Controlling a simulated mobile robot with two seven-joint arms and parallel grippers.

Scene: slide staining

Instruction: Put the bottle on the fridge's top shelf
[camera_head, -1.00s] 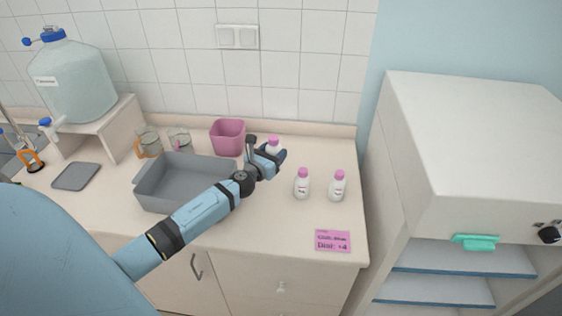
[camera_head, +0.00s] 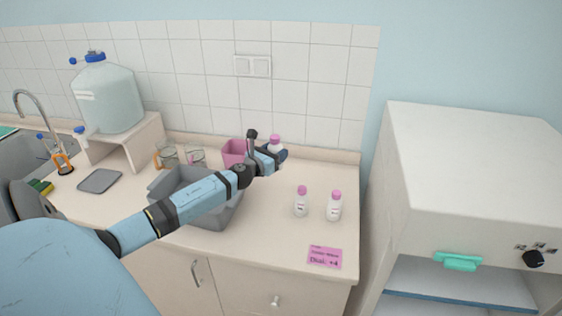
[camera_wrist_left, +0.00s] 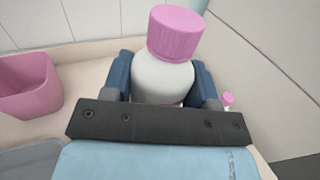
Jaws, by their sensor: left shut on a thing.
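My left gripper (camera_head: 272,153) is shut on a white bottle with a pink cap (camera_head: 275,141). In the left wrist view the bottle (camera_wrist_left: 163,77) sits upright between the blue fingers (camera_wrist_left: 163,82). In the head view it appears over the back of the counter, to the right of the pink bin. The fridge (camera_head: 470,160) stands at the right. Its lower front shows an open compartment with a blue-edged shelf (camera_head: 455,300); the lower inside is cut off by the frame. My right gripper is not in view.
Two more pink-capped bottles (camera_head: 301,203) (camera_head: 335,207) stand on the counter. A grey tray (camera_head: 225,213) and a pink bin (camera_head: 233,151) are at its left. A pink note (camera_head: 324,257) lies near the front edge. A teal handle (camera_head: 458,261) sticks out from the fridge front.

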